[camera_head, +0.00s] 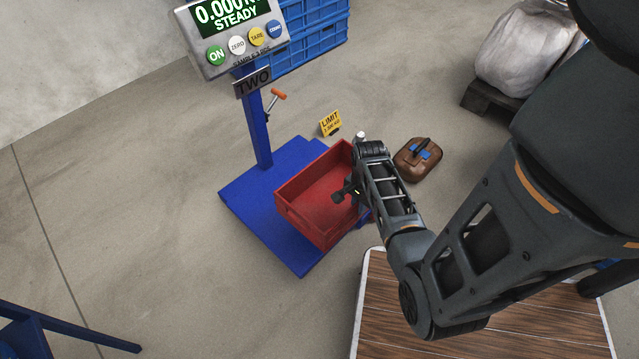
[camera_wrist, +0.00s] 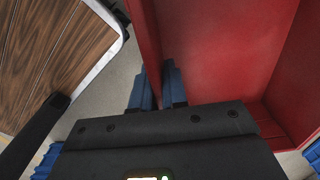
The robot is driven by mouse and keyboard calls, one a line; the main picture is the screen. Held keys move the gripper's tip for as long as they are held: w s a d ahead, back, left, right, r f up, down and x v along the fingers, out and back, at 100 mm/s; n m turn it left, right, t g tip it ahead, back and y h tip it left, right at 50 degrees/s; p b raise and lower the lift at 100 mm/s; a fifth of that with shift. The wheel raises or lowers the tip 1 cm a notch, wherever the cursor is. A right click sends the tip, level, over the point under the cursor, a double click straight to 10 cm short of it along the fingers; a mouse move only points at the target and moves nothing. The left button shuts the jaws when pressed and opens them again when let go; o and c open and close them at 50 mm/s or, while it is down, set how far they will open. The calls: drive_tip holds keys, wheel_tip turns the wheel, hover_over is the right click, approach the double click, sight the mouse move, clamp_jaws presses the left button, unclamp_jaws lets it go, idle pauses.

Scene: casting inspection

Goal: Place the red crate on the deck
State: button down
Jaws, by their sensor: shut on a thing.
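The red crate (camera_head: 306,222) is an open, empty box. In the head view it appears over the right part of the blue scale deck (camera_head: 247,196) and hides much of it. The scale display (camera_head: 232,20) reads 0.000 and STEADY. My gripper (camera_head: 347,192) is at the crate's right wall. In the wrist view my blue fingers (camera_wrist: 157,90) straddle that red wall and are shut on it, with the crate's inside (camera_wrist: 215,50) to the right. Any gap between crate bottom and deck is hidden.
A wood-topped surface (camera_head: 470,310) lies at lower right. A brown bag-like object (camera_head: 418,160) and a yellow LIMIT sign (camera_head: 330,122) stand behind the crate. Blue crates (camera_head: 310,40) stand behind the scale post (camera_head: 255,125). White sacks (camera_head: 525,50) sit on a pallet.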

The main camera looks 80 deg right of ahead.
sight(322, 208)
drive_tip(key=shift+d, duration=0.35)
drive_tip(key=w+f+b, duration=0.2)
drive_tip(key=w, duration=0.1)
drive_tip(key=w+f+b, duration=0.2)
drive_tip(key=w, duration=0.2)
drive_tip(key=w+d+f+b, duration=0.1)
drive_tip(key=w+f, duration=0.1)
drive_tip(key=w, duration=0.2)
drive_tip(key=shift+d+f+b, duration=0.1)
drive_tip(key=shift+f+b, duration=0.3)
drive_tip(key=shift+w+f+b, duration=0.1)
drive_tip(key=shift+f+b, duration=1.05)
drive_tip(key=shift+f, duration=0.95)
drive_tip(key=c, duration=1.2)
unclamp_jaws()
drive_tip(key=shift+o, duration=0.2)
